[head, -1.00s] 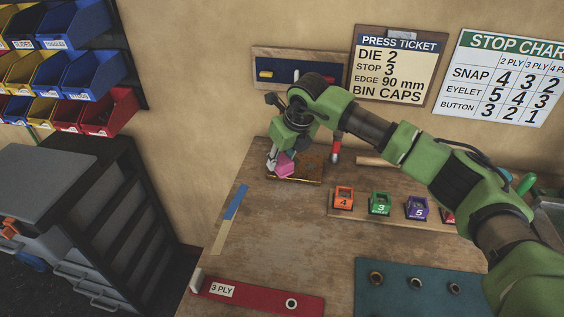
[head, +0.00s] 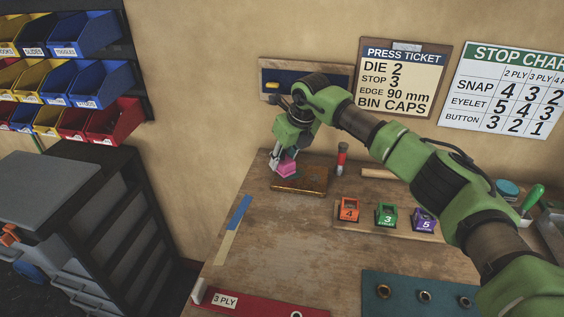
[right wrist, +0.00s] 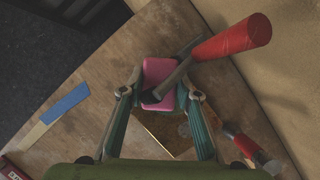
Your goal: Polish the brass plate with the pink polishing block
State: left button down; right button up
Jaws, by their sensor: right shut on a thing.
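The brass plate (head: 314,184) lies on the wooden bench near the wall, dull brown with darker patches. My right gripper (head: 281,164) is shut on the pink polishing block (head: 288,168) over the plate's back left part. I cannot tell whether the block touches the plate. In the right wrist view, the pink block (right wrist: 158,72) sits between the two fingers, and the plate (right wrist: 160,133) shows below it, partly hidden by the gripper. A red-handled metal tool (right wrist: 234,38) crosses in front of the block there. My left gripper is out of view.
A red-and-dark upright tool (head: 342,158) stands just right of the plate. Orange (head: 348,210), green (head: 386,215) and purple (head: 424,219) numbered blocks sit on a board farther right. A blue-and-tan strip (head: 238,212) marks the left. The bench's middle is clear.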

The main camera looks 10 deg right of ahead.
aim_at(290, 167)
jog(key=shift+w+d+r, duration=0.25)
jog(key=shift+w+d, duration=0.05)
jog(key=shift+d, duration=0.25)
jog(key=shift+w+d+r, duration=0.2)
jog(key=shift+w+d, duration=0.05)
jog(key=shift+d, duration=0.25)
jog(key=shift+s+a+f, duration=0.25)
jog(key=shift+s+f, duration=0.1)
jog(key=shift+s, duration=0.3)
jog(key=shift+s+m, duration=0.3)
jog(key=shift+s, duration=1.05)
jog(key=shift+s+a+f, duration=0.15)
jog(key=shift+s, duration=0.15)
jog(key=shift+s+a, duration=0.8)
jog(key=shift+s, duration=0.35)
